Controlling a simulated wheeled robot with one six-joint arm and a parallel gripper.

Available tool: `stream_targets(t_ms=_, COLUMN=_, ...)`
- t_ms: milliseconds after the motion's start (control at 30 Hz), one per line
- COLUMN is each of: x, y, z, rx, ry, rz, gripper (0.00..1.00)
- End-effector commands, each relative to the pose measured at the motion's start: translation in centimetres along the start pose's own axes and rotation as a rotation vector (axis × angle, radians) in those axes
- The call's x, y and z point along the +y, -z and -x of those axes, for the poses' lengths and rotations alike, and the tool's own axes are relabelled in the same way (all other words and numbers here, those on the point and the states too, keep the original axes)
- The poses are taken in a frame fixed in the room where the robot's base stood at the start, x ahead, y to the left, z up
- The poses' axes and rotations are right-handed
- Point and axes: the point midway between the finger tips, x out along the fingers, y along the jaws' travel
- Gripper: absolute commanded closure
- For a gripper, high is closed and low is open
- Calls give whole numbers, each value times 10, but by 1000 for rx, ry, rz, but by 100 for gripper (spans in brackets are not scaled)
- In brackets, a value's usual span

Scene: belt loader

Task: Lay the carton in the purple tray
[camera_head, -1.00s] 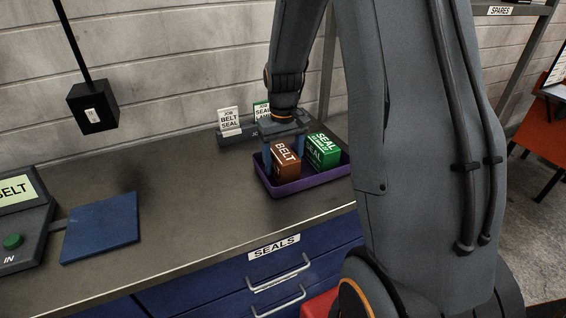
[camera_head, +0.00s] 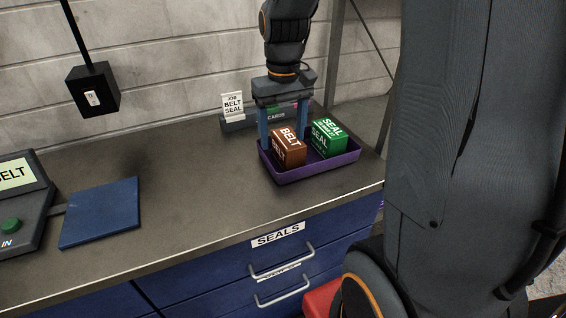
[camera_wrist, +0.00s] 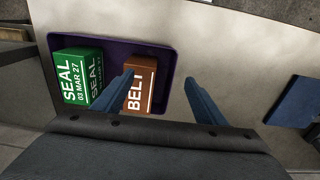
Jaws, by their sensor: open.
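The brown BELT carton (camera_head: 288,148) stands in the left part of the purple tray (camera_head: 318,171). The green SEAL carton (camera_head: 329,138) stands to its right in the same tray. My gripper (camera_head: 284,138) is open, above and behind the brown carton, holding nothing. In the wrist view the brown carton (camera_wrist: 141,88) shows beside the left finger, which covers part of it, and the right finger lies over the bench past the purple tray (camera_wrist: 172,62). The green carton (camera_wrist: 80,78) is left of my gripper (camera_wrist: 159,78).
A sign holder with a JOB BELT SEAL card (camera_head: 233,107) stands behind the tray. A blue plate (camera_head: 100,213) and a console with a green button (camera_head: 11,226) are at the left. The bench between plate and tray is clear. Blue drawers (camera_head: 280,270) are below.

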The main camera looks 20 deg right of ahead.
Motion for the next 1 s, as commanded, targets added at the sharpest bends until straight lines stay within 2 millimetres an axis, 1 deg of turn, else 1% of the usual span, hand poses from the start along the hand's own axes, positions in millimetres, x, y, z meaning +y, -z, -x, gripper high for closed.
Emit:
stream_targets(t_ms=33, x=-13, y=-20, z=-10, rx=5, ry=0, rz=6, gripper=35)
stream_targets(t_ms=200, x=-42, y=-79, z=-40, rx=39, ry=2, rz=7, gripper=35)
stream_targets(t_ms=300, x=-52, y=-104, z=-50, rx=54, ry=3, rz=6, gripper=35)
stream_targets(t_ms=333, x=-54, y=-108, z=-52, rx=57, ry=4, rz=6, gripper=35)
stream_targets(t_ms=400, x=-56, y=-114, z=-55, rx=62, ry=4, rz=5, gripper=35)
stream_targets(t_ms=467, x=-57, y=-117, z=-56, rx=62, ry=4, rz=4, gripper=35)
stream_targets(t_ms=1000, x=-56, y=-116, z=-56, rx=62, ry=4, rz=4, gripper=35)
